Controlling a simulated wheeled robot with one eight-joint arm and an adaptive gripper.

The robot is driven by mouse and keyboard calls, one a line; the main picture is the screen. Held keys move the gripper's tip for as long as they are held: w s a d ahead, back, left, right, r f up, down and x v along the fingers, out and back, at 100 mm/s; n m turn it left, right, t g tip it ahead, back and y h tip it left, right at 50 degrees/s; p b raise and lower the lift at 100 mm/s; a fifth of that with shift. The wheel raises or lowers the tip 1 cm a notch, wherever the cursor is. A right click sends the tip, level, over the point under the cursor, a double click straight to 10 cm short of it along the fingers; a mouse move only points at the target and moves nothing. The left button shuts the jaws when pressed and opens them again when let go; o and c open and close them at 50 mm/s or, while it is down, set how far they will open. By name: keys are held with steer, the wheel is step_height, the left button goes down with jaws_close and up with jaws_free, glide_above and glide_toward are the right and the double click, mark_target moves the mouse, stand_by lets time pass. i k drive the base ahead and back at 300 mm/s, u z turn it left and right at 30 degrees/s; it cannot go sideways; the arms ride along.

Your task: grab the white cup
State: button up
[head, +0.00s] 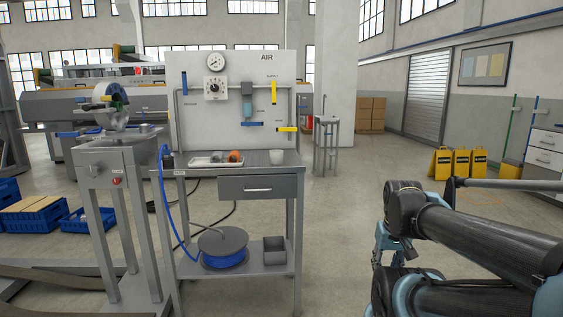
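The white cup (276,157) is small and stands upright on the top of the grey workbench (255,170), near its right end, in front of the back panel. My arm comes in from the lower right. At its near end, what seems to be my gripper (384,250) hangs beside the dark arm links, partly hidden by them. It is well to the right of the cup and apart from it, over open floor. Whether its fingers are open or shut cannot be made out.
A panel (235,105) with gauges and yellow and blue levers rises behind. A hose reel (222,245) and grey bin (274,251) sit below. Floor right of the bench is clear.

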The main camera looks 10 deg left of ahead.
mark_target(276, 156)
steer(key=i, duration=1)
